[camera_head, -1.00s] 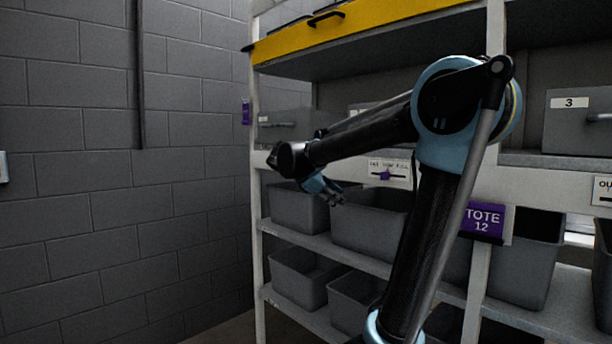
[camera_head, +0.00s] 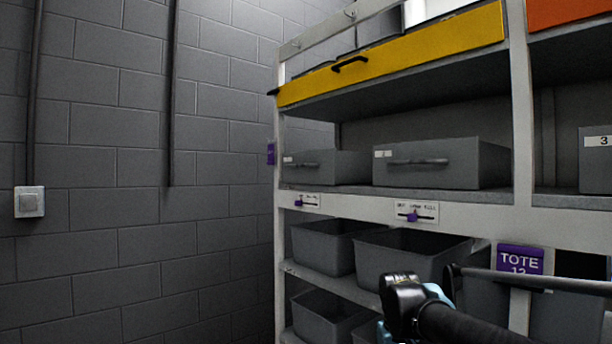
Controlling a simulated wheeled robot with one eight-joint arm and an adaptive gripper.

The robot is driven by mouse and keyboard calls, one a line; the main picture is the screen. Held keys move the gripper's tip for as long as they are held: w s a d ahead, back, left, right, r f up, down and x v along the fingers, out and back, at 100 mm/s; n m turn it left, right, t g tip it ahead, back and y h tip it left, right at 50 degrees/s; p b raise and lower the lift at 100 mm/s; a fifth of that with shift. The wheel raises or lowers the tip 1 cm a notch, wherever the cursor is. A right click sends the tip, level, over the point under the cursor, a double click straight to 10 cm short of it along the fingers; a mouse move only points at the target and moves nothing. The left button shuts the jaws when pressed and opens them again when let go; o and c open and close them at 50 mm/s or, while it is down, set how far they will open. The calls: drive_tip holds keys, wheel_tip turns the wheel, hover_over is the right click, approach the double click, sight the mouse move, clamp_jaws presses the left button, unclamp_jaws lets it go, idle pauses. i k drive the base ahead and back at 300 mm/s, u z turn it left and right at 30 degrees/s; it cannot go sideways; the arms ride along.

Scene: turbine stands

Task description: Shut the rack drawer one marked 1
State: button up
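The left grey drawer (camera_head: 322,166) sits on the middle shelf beside the left rack post. It has a small white label (camera_head: 288,160), too small to read for certain, and a dark bar handle (camera_head: 302,164). Its front is near the shelf's front edge; I cannot tell how far it is pulled out. My arm's dark wrist (camera_head: 402,302) shows low at right, in front of the lower bins and below the drawer, apart from it. My gripper's fingers are hidden or out of the picture.
A second grey drawer (camera_head: 487,165) stands to the right, and one marked 3 (camera_head: 594,172) at the right edge. A yellow front (camera_head: 420,53) with a black handle is above. Grey bins (camera_head: 408,262) fill the lower shelves. A purple tote sign (camera_head: 520,260) hangs at right.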

sight(331, 166)
drive_tip(key=z, duration=1.95)
drive_tip(key=k, duration=0.9)
drive_tip(key=u, duration=1.65)
drive_tip(key=i, duration=1)
drive_tip(key=z, duration=0.05)
